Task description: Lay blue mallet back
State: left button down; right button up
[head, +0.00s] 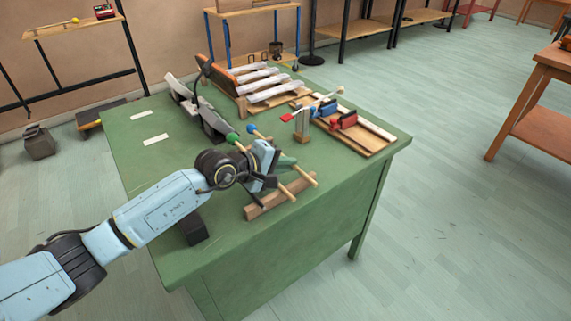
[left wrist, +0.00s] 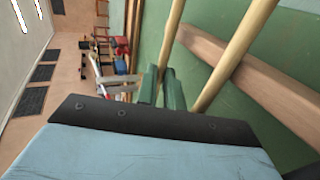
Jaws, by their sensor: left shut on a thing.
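The blue mallet (head: 252,128) has a blue head and a pale wooden handle. My left gripper (head: 285,163) is shut on its handle, over the green table. In the left wrist view the green fingertips (left wrist: 163,90) close around this handle (left wrist: 171,38). A green-headed mallet (head: 232,138) lies alongside to the left, its handle partly hidden by my gripper. A wooden bar (head: 265,207) lies under the handle ends; in the left wrist view the other handle (left wrist: 235,55) crosses it. I cannot tell whether the blue mallet touches the bar.
The table's front-left top is mostly clear.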

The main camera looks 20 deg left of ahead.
pick_arm(q)
jog(key=shift+f+b, duration=0.35)
dwell(0.3)
